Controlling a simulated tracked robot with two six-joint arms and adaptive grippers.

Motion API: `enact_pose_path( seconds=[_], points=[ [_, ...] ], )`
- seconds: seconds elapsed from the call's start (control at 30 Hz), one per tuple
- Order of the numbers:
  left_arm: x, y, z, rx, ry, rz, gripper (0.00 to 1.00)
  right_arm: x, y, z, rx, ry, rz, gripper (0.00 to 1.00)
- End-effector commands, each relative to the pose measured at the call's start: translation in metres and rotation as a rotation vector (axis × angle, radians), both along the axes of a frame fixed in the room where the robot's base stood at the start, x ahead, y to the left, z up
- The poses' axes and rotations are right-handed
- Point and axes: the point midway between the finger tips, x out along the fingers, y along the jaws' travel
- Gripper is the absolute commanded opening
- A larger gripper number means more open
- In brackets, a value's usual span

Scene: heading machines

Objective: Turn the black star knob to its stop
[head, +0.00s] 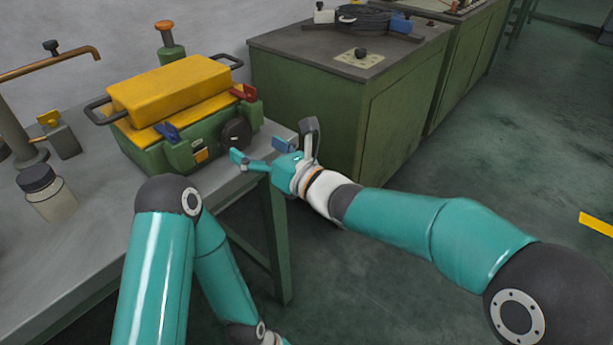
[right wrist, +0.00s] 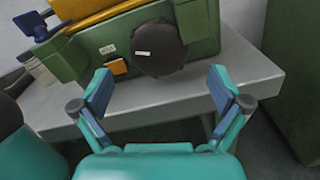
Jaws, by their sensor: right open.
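The black star knob (head: 236,135) is on the front of a green machine (head: 178,158) with a yellow top, at the bench's right end. In the right wrist view the knob (right wrist: 158,48) looks round and dark, with a small white label on its face. My right gripper (head: 260,152) is open in front of the knob. In the right wrist view its two fingers (right wrist: 160,88) are spread wide, with the knob beyond and between them; they seem apart from it. My left arm bends down at the bottom of the head view, and its gripper is out of frame.
The grey bench (head: 95,235) also holds a jar (head: 48,195) and a copper-coloured pipe (head: 50,65) at left. Blue and red clamps (head: 244,92) stick out from the machine. A green cabinet (head: 400,105) stands close on the right. Open floor lies beyond it.

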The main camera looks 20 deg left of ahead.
Motion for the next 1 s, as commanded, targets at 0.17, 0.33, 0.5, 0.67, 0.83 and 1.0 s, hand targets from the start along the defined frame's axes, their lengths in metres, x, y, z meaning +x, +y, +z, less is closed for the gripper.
enact_pose_path(
  seconds=[0.17,0.33,0.5,0.67,0.83,1.0],
  points=[
    [0.000,0.000,-0.009,0.000,0.000,0.000,0.77,-0.014,-0.035,-0.001,0.002,0.000,-0.002,0.99],
    [0.000,0.000,-0.014,0.000,0.000,0.000,0.77,-0.028,-0.066,-0.001,0.003,0.000,-0.003,0.99],
    [0.000,0.000,-0.018,0.000,0.000,0.000,0.77,-0.040,-0.093,0.000,0.002,0.000,-0.002,0.99],
    [0.000,0.000,-0.019,0.000,0.000,0.000,0.77,-0.048,-0.109,0.000,0.003,0.001,-0.001,0.99],
    [0.000,0.000,-0.020,0.000,0.000,0.000,0.77,-0.051,-0.116,0.000,0.002,0.000,0.001,0.99],
    [0.000,0.000,-0.020,0.000,0.000,0.000,0.77,-0.052,-0.117,0.000,0.002,0.000,0.002,0.99]
  ],
)
